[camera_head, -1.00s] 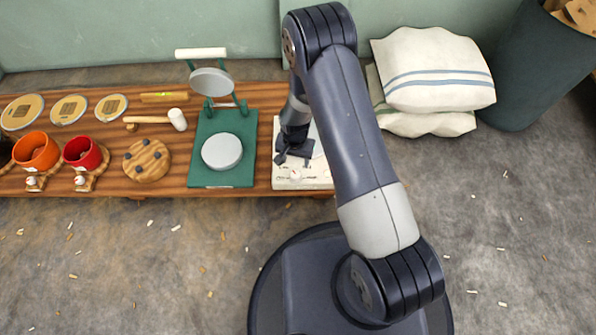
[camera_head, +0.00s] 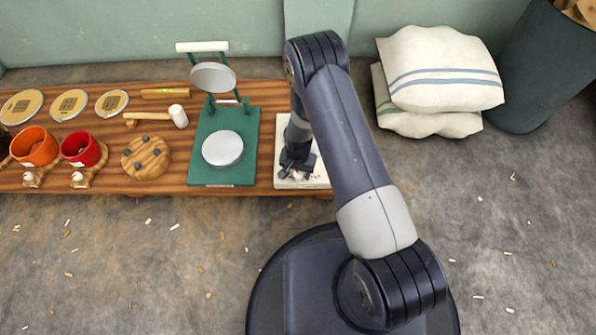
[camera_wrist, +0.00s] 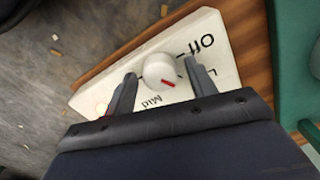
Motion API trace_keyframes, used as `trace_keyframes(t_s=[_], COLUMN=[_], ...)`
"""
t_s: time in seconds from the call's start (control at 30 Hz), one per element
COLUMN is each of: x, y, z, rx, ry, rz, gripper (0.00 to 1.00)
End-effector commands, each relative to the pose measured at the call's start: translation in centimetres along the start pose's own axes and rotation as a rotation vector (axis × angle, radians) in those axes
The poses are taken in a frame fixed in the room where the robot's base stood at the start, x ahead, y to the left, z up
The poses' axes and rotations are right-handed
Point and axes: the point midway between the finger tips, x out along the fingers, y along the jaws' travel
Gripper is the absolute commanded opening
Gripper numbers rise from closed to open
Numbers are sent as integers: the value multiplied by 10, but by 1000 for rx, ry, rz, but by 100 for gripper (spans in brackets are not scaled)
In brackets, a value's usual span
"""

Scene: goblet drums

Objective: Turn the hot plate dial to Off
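The hot plate (camera_head: 319,180) is a cream slab at the right end of the wooden bench, partly hidden under my arm. In the wrist view its panel (camera_wrist: 217,40) reads "Off", "Mid" and a partly hidden label starting with "L". The round white dial (camera_wrist: 158,68) has a red mark pointing to the lower right, between "Mid" and the "L" label, away from "Off". My gripper (camera_wrist: 161,78) is open, one finger on each side of the dial, with narrow gaps showing. In the head view my gripper (camera_head: 291,174) hides most of the dial.
A small red glow (camera_wrist: 101,108) shows on the panel. A green press (camera_head: 240,140) with a round grey plate stands just left of the hot plate. The wooden bench (camera_head: 262,182) holds cups and a mallet (camera_head: 179,116) further left. White sacks (camera_head: 440,75) lie to the right.

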Motion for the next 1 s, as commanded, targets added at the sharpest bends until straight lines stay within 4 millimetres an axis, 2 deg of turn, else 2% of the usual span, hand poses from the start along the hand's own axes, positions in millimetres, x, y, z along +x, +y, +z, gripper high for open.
trace_keyframes(t_s=[0.07, 0.47, 0.77, 1.0], x=[0, 0, 0, 1], y=[0, 0, 0, 0], z=[0, 0, 0, 0], rx=[0, 0, -33, -161], ry=[0, 0, 0, -1], rz=[0, 0, 0, 1], gripper=[46, 14, 13, 13])
